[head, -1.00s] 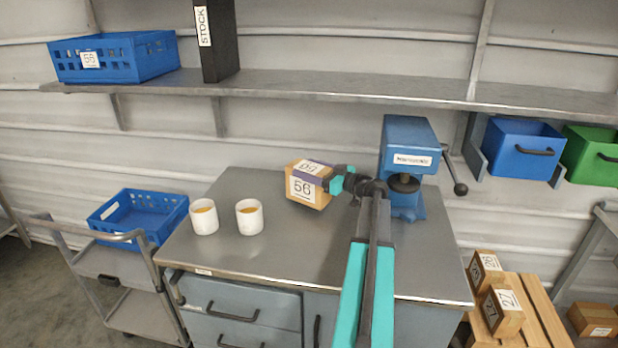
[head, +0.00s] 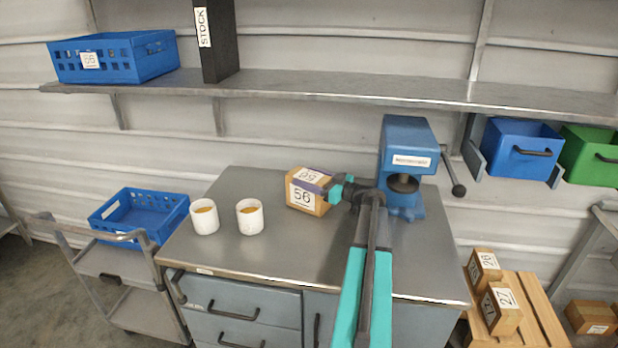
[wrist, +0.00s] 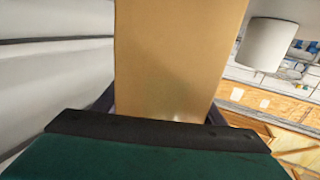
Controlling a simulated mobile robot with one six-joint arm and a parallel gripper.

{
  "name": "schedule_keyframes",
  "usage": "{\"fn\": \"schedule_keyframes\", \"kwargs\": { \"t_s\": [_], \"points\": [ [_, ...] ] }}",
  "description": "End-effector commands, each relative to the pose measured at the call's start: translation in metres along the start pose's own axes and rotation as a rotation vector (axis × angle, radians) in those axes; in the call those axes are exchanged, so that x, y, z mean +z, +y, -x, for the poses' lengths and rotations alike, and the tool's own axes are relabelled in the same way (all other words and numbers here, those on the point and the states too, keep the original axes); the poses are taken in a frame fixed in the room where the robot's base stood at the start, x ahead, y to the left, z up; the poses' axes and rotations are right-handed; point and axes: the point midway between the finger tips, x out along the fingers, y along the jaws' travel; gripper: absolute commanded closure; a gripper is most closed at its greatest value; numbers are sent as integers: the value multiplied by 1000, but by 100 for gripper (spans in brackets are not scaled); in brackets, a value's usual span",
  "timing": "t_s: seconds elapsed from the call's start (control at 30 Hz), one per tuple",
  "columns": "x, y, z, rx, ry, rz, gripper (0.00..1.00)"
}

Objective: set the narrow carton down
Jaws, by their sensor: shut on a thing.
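The narrow carton (head: 303,197) is a tan box with white labels reading 56 and a purple strip on top. In the head view it is at the back middle of the grey metal bench top (head: 290,256). My gripper (head: 332,189) comes from the right and is shut on it. In the wrist view the carton (wrist: 178,55) fills the middle, between the dark fingers of my gripper (wrist: 163,112). The carton's underside is hidden, so I cannot tell if it touches the bench.
Two white cups (head: 205,217) (head: 250,217) stand left of the carton. A blue press (head: 405,150) with a side lever stands close on the right. A shelf (head: 330,88) runs above. Bare bench lies in front of the carton. A blue crate (head: 140,217) sits on a cart at left.

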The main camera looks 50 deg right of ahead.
Motion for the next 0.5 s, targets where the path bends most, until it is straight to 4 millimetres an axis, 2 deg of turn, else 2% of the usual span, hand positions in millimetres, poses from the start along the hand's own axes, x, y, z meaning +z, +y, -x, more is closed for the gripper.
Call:
{"fn": "schedule_keyframes", "kwargs": {
  "t_s": [0.47, 0.5],
  "points": [
    [2, 0, 0, -1, 2, 0, 94],
    [3, 0, 0, 0, 0, 0, 31]
  ]
}}
